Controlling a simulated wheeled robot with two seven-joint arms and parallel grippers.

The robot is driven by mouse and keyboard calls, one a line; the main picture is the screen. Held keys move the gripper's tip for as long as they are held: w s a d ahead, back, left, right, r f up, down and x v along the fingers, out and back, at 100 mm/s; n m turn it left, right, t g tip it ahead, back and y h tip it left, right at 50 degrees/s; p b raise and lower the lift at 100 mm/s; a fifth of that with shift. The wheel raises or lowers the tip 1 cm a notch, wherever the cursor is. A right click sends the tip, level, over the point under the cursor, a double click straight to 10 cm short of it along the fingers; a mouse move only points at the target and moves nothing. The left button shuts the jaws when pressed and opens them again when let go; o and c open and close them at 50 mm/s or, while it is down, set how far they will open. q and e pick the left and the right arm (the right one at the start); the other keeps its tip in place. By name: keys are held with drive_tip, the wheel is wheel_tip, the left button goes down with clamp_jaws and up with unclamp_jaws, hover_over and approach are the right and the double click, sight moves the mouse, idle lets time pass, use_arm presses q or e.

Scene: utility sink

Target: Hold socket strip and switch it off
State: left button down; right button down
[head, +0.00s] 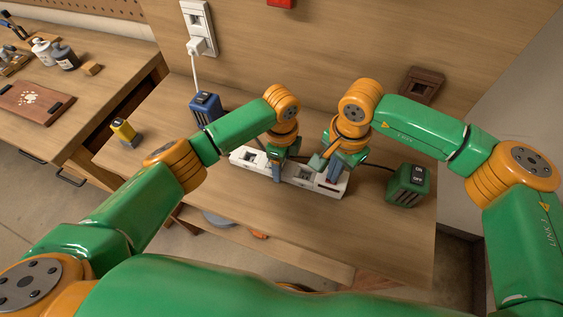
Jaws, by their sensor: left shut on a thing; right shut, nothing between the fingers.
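My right gripper (325,165) is shut and empty at the strip's right end, close above a dark spot that may be the switch. The gripper partly covers this end, so the switch position cannot be told. Dark cables run from the strip's area toward the devices on each side.
A blue device (206,108) and a yellow device (124,131) stand to the left. A wall outlet (199,27) holds a white plug (196,46). A brown block (422,85) is at the back right.

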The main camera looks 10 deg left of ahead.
drive_tip(key=shift+r, duration=3.5)
use_arm(q)
unclamp_jaws()
